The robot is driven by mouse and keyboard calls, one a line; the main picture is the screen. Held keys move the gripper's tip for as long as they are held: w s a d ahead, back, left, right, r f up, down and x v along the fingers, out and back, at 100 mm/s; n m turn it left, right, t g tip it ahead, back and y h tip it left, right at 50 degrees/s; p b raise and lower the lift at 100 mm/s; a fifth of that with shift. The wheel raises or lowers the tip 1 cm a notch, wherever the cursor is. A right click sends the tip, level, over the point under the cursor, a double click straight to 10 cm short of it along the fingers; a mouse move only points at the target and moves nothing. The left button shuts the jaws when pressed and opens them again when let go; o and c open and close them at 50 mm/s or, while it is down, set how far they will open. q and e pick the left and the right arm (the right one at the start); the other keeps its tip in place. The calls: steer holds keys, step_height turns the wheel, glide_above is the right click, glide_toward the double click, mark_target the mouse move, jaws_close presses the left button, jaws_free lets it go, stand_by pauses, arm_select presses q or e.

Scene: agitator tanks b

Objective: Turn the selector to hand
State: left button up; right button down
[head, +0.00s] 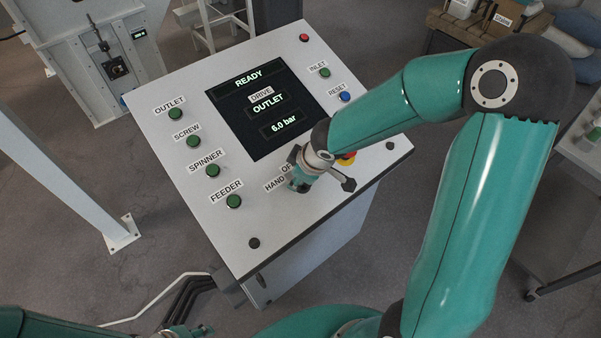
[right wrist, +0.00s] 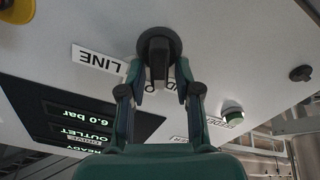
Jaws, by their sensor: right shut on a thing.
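The selector, a round black knob with a raised bar handle, shows in the right wrist view (right wrist: 158,48) on the sloping panel. My right gripper (right wrist: 159,80) has one finger on each side of the bar and is shut on it. The bar points down in that view, roughly towards the partly hidden OFF label. A LINE label (right wrist: 99,59) lies to its left. In the head view the HAND label (head: 275,185) shows beside my right gripper (head: 299,184), which hides most of the knob. My left gripper (head: 185,330) is only partly visible at the bottom edge.
The grey control console (head: 258,222) has a dark display (head: 264,107) reading READY, DRIVE OUTLET and 6.0 bar. Green buttons line its left side. A yellow and red emergency button (head: 347,158) sits close to my right wrist. A blue reset button (head: 345,97) is further up.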

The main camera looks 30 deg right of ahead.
steer(key=shift+s+a+f+n+p, duration=0.1)
steer(key=shift+s+n+p, duration=0.1)
steer(key=shift+n, duration=0.65)
steer(key=shift+s+a+n+p, duration=0.1)
steer(key=shift+n+p, duration=0.05)
steer(key=shift+n, duration=0.7)
steer(key=c, duration=1.1)
jaws_free()
steer(key=shift+s+d+r, duration=0.1)
steer(key=shift+d+r, duration=0.05)
steer(key=shift+r, duration=0.6)
steer(key=v, duration=1)
steer(key=shift+s+d+r, duration=0.1)
steer(key=shift+s+r, duration=0.05)
